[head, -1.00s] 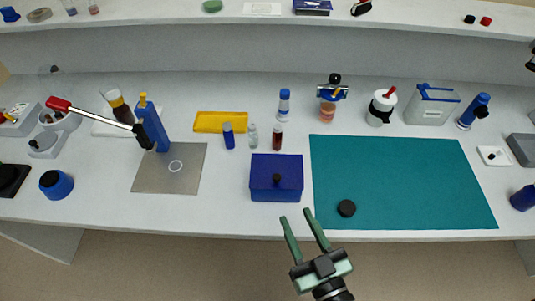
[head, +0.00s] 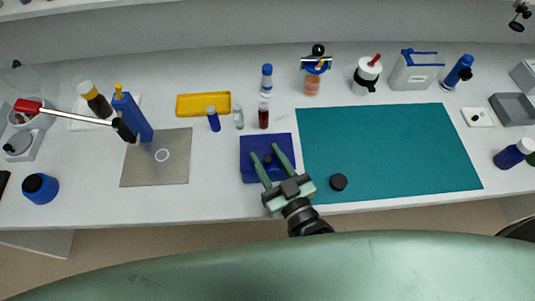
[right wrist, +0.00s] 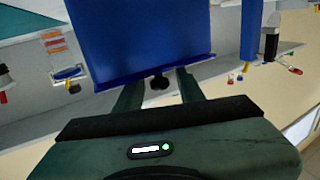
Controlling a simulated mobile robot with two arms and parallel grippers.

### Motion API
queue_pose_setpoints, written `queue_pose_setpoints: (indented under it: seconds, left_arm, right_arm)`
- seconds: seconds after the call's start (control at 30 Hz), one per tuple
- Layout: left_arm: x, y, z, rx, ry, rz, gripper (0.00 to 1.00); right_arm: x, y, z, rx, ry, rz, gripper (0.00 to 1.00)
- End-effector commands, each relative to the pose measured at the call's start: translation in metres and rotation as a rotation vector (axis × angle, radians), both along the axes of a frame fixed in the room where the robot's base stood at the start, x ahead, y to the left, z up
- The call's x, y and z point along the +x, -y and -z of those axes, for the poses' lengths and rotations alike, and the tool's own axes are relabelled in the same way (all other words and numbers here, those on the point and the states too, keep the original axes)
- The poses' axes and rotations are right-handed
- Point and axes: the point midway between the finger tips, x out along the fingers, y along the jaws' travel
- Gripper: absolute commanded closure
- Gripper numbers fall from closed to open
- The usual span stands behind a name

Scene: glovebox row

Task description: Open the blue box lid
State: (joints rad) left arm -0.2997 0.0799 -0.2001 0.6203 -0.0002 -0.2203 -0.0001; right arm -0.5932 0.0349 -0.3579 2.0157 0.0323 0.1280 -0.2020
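The blue box (head: 248,172) stands at the front edge of the bench, left of the teal mat. Its lid (head: 286,140) looks shut, with a small dark knob (head: 267,160) on it. My right gripper (head: 265,152) is over the box from the front, fingers apart with the knob between them in the head view. In the right wrist view the blue box (right wrist: 140,35) fills the upper middle, and the dark knob (right wrist: 158,83) shows between the open fingers (right wrist: 156,84), with gaps on both sides. My left gripper is not in view.
Small bottles (head: 239,117) and a yellow tray (head: 203,104) stand behind the box. A grey plate (head: 155,170) lies to the left. The bench between plate and box is clear.

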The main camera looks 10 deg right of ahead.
Motion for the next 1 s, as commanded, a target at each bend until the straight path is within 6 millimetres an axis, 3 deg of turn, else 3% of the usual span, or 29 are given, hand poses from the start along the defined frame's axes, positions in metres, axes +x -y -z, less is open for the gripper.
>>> queue_pose_setpoints:
  seconds: [0.2, 0.33, 1.0]
  left_arm:
    - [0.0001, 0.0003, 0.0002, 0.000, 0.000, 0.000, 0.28]
    - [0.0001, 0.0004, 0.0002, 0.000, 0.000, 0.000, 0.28]
    - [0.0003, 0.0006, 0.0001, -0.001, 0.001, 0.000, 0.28]
  right_arm:
    - [0.0001, 0.0000, 0.0003, 0.000, 0.000, 0.000, 0.64]
    - [0.0000, 0.0000, 0.0002, 0.000, 0.000, 0.000, 1.00]
    - [0.0000, 0.0003, 0.0000, 0.000, 0.000, 0.001, 1.00]
